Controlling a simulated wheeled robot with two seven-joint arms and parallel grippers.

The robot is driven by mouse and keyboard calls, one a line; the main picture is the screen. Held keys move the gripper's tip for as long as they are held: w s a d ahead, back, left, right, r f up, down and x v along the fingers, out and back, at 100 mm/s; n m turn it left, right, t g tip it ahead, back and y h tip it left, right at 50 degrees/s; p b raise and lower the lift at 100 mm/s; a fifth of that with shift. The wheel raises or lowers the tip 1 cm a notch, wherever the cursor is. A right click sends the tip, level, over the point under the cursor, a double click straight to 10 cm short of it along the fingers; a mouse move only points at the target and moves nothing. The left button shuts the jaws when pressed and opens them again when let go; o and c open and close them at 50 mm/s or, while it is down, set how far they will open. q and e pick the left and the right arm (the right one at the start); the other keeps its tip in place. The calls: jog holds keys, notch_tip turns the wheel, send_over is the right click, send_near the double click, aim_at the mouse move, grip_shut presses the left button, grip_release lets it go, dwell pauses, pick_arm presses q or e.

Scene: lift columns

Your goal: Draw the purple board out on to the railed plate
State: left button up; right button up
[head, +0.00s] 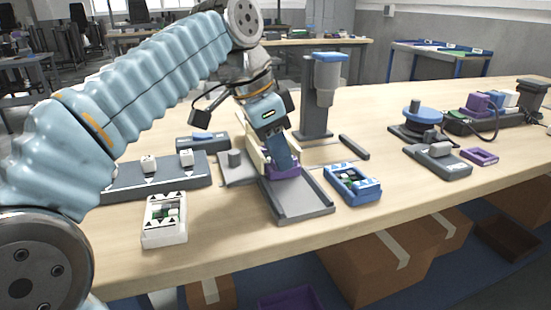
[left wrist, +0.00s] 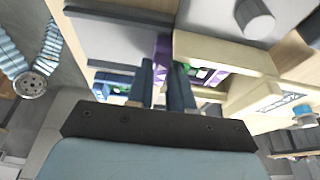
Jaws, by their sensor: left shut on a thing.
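The purple board (head: 287,172) is at the back end of the grey railed plate (head: 305,203), close to a cream-walled holder (head: 252,146). My left gripper (head: 282,160) reaches down from above and is shut on the purple board, hiding much of it. In the left wrist view, purple (left wrist: 162,48) shows at the fingers (left wrist: 166,88), with the cream wall (left wrist: 225,52) beside it. The front part of the railed plate is bare. My right gripper is in neither view.
A white-framed board (head: 165,219) lies to the left and a blue-framed board (head: 352,184) to the right of the plate. A grey column with a blue top (head: 325,90) stands behind. A grey strip with white switches (head: 155,177) is at left.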

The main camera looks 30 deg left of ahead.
pick_arm(q)
jog(key=shift+s+d+b, duration=0.45)
jog(key=shift+s+d, duration=0.7)
jog(key=shift+d, duration=0.2)
jog(key=shift+s+d+b, duration=0.35)
jog(key=shift+s+d, duration=1.1)
jog(key=shift+d, duration=0.25)
jog(key=o, duration=0.7)
jog(key=shift+o, duration=0.2)
